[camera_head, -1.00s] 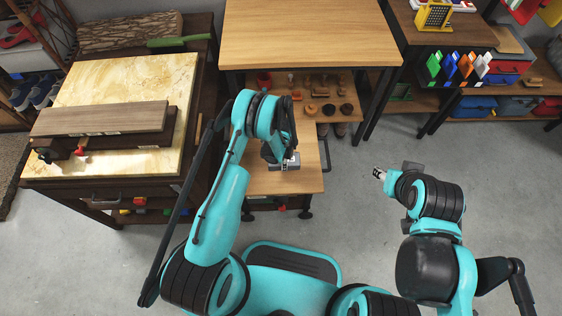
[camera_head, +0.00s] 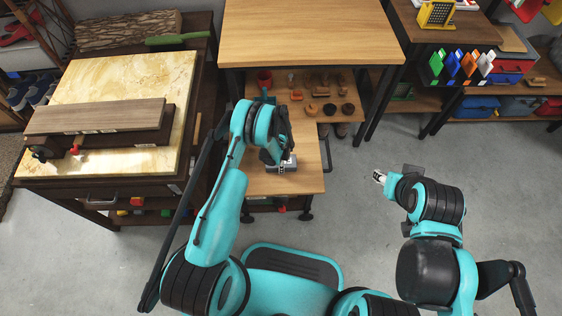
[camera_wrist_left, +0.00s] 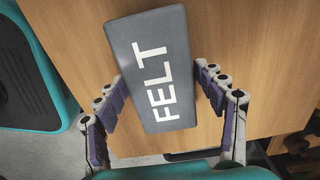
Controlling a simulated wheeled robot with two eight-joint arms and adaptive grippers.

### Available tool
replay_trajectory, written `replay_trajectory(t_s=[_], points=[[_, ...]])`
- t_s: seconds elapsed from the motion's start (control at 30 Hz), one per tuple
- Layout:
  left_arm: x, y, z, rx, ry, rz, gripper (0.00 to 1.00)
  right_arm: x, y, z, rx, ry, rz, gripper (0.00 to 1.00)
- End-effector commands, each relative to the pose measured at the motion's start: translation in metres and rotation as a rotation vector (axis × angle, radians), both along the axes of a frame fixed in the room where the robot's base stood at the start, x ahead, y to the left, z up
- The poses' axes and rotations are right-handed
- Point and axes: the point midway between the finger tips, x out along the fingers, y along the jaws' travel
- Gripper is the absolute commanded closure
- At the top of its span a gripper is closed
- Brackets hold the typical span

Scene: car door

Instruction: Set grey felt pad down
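The grey felt pad (camera_wrist_left: 150,60), a flat block with white "FELT" lettering, lies on a light wooden top in the left wrist view. My left gripper (camera_wrist_left: 163,100) is open, with one finger on each side of the pad. A strip of wood shows between the pad and the right finger; the left finger is very close to the pad's edge. In the head view the pad (camera_head: 291,163) is partly hidden under my left gripper (camera_head: 280,163), over the low wooden top (camera_head: 300,182). My right gripper (camera_head: 379,177) is over bare floor, apart from everything, too small to read.
A taller wooden table (camera_head: 310,35) stands behind the low top, with small items on a shelf beneath it. A stone-topped bench (camera_head: 120,80) with a wooden plank (camera_head: 95,116) is at left. Shelves with coloured boxes stand at back right. Floor at right is clear.

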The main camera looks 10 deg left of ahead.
Motion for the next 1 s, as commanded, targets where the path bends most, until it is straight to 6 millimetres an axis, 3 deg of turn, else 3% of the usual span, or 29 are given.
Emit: replay_trajectory(t_s=[0.37,0.47,0.8,1.0], points=[[0.0,0.0,0.003,0.0,0.0,0.0,0.2,0.0,0.0,0.0,0.0,0.0,0.0,0.6],[0.0,0.0,0.016,0.0,0.0,0.0,0.2,0.0,0.0,0.006,0.0,0.0,0.0,0.6],[0.0,0.0,0.09,0.0,0.0,0.0,0.2,0.0,0.0,0.033,0.0,0.0,0.0,0.6],[0.0,0.0,0.117,0.0,0.0,0.0,0.2,0.0,0.0,0.041,0.0,0.0,0.0,0.6]])
